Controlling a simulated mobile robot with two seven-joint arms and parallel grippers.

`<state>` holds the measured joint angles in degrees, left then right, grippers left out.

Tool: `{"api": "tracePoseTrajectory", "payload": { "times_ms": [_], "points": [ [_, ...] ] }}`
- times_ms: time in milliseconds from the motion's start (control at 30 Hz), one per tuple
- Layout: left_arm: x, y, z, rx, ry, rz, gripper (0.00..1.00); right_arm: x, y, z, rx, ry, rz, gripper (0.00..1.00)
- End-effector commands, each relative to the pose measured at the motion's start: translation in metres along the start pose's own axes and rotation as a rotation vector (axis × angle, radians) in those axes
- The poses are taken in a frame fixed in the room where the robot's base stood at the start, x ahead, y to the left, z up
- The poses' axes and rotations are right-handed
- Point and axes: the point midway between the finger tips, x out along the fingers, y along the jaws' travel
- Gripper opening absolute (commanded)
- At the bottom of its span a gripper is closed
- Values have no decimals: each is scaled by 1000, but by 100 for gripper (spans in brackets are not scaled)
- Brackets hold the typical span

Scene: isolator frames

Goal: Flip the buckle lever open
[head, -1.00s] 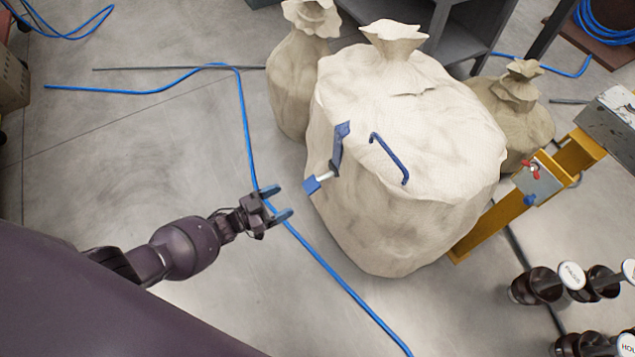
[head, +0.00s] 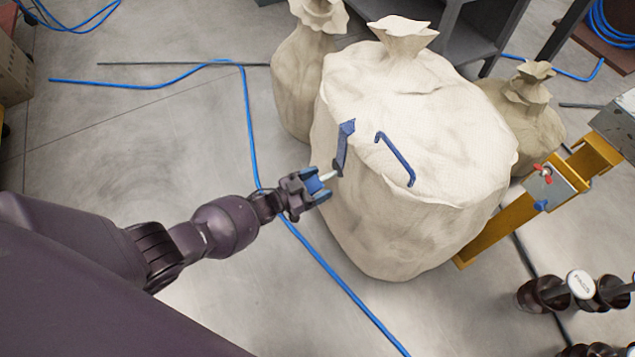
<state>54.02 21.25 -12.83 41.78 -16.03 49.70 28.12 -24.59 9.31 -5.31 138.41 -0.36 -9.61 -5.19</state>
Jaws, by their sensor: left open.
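The buckle is on the left face of a big cream sack (head: 435,120). Its blue upper plate (head: 345,140) and part of a pale rod (head: 330,175) show. The blue block at the rod's lower end is mostly hidden by my left gripper (head: 321,184). That gripper is open, with its blue fingers around or right beside the block; I cannot tell whether they touch it. A separate blue bar (head: 398,160) is on the sack to the right of the buckle. My right gripper is not in view.
Smaller sacks stand behind left (head: 300,85) and behind right (head: 528,110). A blue hose (head: 330,268) runs over the floor under my left arm.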

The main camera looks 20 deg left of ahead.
Motion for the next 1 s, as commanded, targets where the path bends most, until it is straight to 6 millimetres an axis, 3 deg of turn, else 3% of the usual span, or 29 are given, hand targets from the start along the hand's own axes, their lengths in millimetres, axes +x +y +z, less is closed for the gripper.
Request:
{"api": "tracePoseTrajectory", "payload": {
  "times_ms": [200, 667, 1000],
  "points": [
    [0, 0, 0, 0, 0, 0, 72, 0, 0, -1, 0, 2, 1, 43],
    [0, 0, 0, 0, 0, 0, 4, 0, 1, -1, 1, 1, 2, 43],
    [2, -3, -12, 6, -65, 0, 4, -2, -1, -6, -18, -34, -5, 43]
  ]
}}
